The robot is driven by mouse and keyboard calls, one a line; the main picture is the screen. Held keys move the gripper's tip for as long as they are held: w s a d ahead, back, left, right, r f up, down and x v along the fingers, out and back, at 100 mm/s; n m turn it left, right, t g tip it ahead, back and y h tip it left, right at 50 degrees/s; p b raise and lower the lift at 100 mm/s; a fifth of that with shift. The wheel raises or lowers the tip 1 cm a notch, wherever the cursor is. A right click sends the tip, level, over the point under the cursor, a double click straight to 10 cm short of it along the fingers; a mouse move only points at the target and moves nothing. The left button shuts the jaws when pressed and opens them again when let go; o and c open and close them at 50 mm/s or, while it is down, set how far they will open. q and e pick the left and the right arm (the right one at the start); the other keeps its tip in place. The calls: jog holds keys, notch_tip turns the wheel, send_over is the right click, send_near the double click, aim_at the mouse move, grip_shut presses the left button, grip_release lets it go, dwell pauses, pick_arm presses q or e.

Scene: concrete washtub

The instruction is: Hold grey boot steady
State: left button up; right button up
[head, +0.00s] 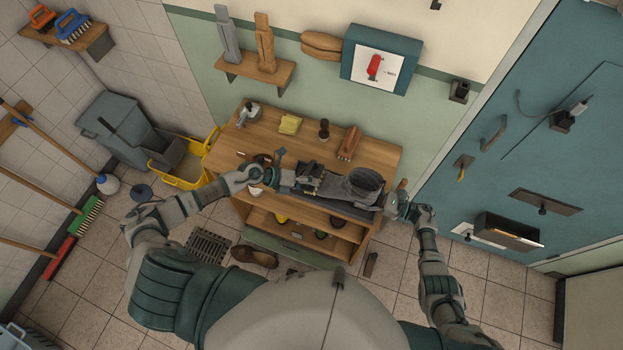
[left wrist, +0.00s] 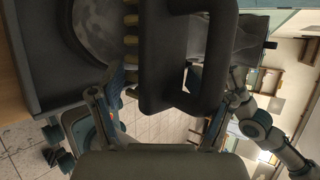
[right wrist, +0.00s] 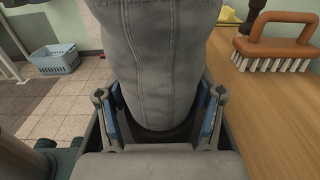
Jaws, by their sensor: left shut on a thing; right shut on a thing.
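The grey boot (head: 362,184) lies along the front of the wooden bench, its wide opening toward the right. My right gripper (head: 391,203) is at the boot's right end. In the right wrist view the grey boot (right wrist: 165,60) fills the space between the fingers, which are shut on it. My left gripper (head: 282,178) is at the other end, shut on a dark brush (head: 309,170). In the left wrist view the brush (left wrist: 218,60) shows a dark looped handle and tan bristle tufts, close to the boot. Whether the bristles touch the boot is unclear.
On the bench (head: 270,130) stand a brown-backed brush (head: 348,142), a dark round-topped brush (head: 323,130), a yellow cloth (head: 290,124) and a grey bottle (head: 249,113). A yellow bucket (head: 186,171) stands left of it.

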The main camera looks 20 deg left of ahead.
aim_at(312, 164)
pick_arm(q)
jog(key=shift+w+d+r, duration=0.1)
jog(key=shift+w+d, duration=0.05)
jog(key=shift+w, duration=1.75)
jog(key=shift+r, duration=0.1)
jog(key=shift+w+r, duration=0.35)
jog(key=shift+r, duration=0.2)
jog(key=shift+w+a+r, duration=0.15)
jog(key=shift+a+r, duration=0.05)
jog(key=shift+r, duration=0.15)
jog(key=shift+s+a+r, duration=0.1)
jog(key=shift+r, duration=0.45)
jog(key=shift+s+a+r, duration=0.1)
jog(key=shift+r, duration=0.45)
jog(key=shift+a+r, duration=0.25)
jog(key=shift+r, duration=0.55)
